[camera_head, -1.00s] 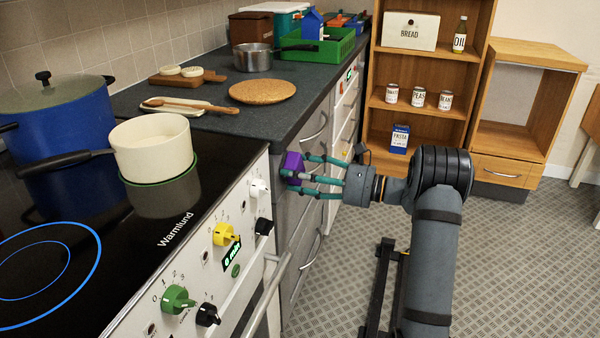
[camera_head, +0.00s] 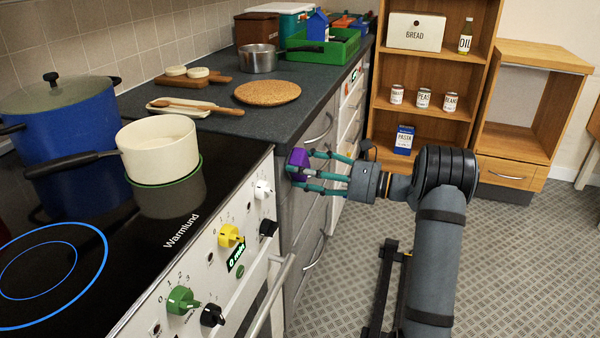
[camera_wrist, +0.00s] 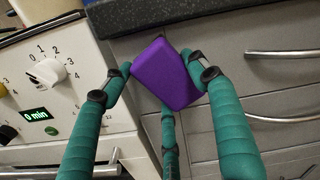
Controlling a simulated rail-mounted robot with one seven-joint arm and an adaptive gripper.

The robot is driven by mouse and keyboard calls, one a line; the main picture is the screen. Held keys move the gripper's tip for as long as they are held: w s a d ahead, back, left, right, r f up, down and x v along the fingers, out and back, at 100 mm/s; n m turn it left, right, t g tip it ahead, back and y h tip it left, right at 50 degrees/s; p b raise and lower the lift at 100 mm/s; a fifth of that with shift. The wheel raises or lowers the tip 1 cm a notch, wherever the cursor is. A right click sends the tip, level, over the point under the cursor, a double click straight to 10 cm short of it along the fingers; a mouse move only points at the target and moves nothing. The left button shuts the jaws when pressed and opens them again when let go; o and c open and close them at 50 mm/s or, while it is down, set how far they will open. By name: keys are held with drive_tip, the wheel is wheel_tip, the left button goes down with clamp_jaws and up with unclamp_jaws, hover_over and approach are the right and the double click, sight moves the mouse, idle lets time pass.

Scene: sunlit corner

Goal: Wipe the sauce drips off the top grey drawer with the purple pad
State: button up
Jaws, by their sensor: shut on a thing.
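My gripper (camera_head: 316,173) has teal fingers and is shut on the purple pad (camera_head: 298,158), in front of the grey drawers right of the stove. In the wrist view the pad (camera_wrist: 164,74) sits tilted between the fingers, up against or very near the top grey drawer (camera_wrist: 235,32), just below the counter edge. I cannot tell whether it touches the front. The pad and fingers hide part of that drawer. No other drips are clear.
The stove front with its knobs (camera_head: 230,236) and oven handle (camera_head: 272,290) stands just left of the drawers. Metal drawer handles (camera_wrist: 284,53) stick out to the right. The dark worktop (camera_head: 215,123) overhangs above. The floor to the right is open.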

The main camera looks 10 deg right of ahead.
sight(308, 161)
drive_tip(key=shift+w+d+p, duration=0.2)
drive_tip(key=shift+w+d, duration=0.15)
drive_tip(key=shift+w, duration=0.3)
drive_tip(key=shift+w+d+p, duration=0.25)
drive_tip(key=shift+w+d, duration=0.1)
drive_tip(key=shift+w, duration=0.25)
drive_tip(key=shift+w+d+p, duration=0.2)
drive_tip(key=shift+w+d, duration=0.15)
drive_tip(key=shift+w, duration=0.3)
drive_tip(key=b+v, duration=0.1)
drive_tip(key=v, duration=0.5)
drive_tip(key=shift+d, duration=0.1)
drive_tip(key=v, duration=0.3)
drive_tip(key=shift+b, duration=0.4)
drive_tip(key=shift+r+p, duration=0.1)
drive_tip(key=shift+p, duration=0.2)
